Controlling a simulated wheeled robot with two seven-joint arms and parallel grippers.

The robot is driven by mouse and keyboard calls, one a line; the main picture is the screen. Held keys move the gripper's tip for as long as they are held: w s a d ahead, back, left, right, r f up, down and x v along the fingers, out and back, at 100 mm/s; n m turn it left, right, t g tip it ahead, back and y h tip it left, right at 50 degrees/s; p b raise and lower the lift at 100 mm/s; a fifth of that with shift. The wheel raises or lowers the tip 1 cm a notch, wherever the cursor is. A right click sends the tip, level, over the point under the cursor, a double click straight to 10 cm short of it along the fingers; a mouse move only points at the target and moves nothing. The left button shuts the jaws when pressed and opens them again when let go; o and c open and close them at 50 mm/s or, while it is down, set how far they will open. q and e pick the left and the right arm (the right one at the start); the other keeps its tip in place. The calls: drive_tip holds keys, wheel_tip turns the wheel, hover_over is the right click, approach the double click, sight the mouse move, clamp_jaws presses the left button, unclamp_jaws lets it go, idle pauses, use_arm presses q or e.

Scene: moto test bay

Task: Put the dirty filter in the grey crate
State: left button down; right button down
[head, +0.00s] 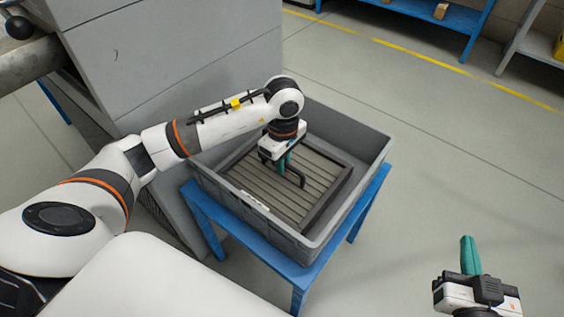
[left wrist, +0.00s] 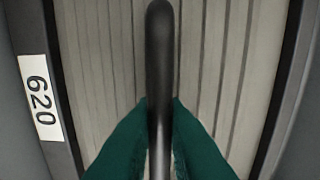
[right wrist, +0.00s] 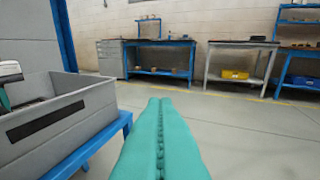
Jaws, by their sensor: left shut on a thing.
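The dirty filter (head: 322,182) is a dark-framed panel with grey-brown pleats and a black handle. It is inside the grey crate (head: 372,160), lying roughly flat within its walls; whether it rests on the crate floor is hard to tell. My left gripper (head: 284,161) reaches down over the crate, its green fingers shut on the black handle (left wrist: 160,60). The left wrist view shows the pleats and a "620" label (left wrist: 40,97) on the frame. My right gripper (head: 468,256) is shut and empty, away from the crate; its fingertips touch in the right wrist view (right wrist: 160,105).
The crate stands on a blue stand (head: 235,232). A large grey cabinet (head: 185,60) is close behind it at the left. Blue workbenches (right wrist: 160,58) and a grey table (right wrist: 240,60) line the far wall. The floor at the right is clear, crossed by a yellow line (head: 400,50).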

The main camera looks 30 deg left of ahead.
use_arm(q)
drive_tip(key=c, duration=1.9)
unclamp_jaws()
drive_tip(key=shift+f, duration=0.1)
drive_tip(key=o, duration=0.4)
drive_tip(key=shift+o, duration=0.2)
use_arm(e)
drive_tip(key=shift+r, duration=0.3)
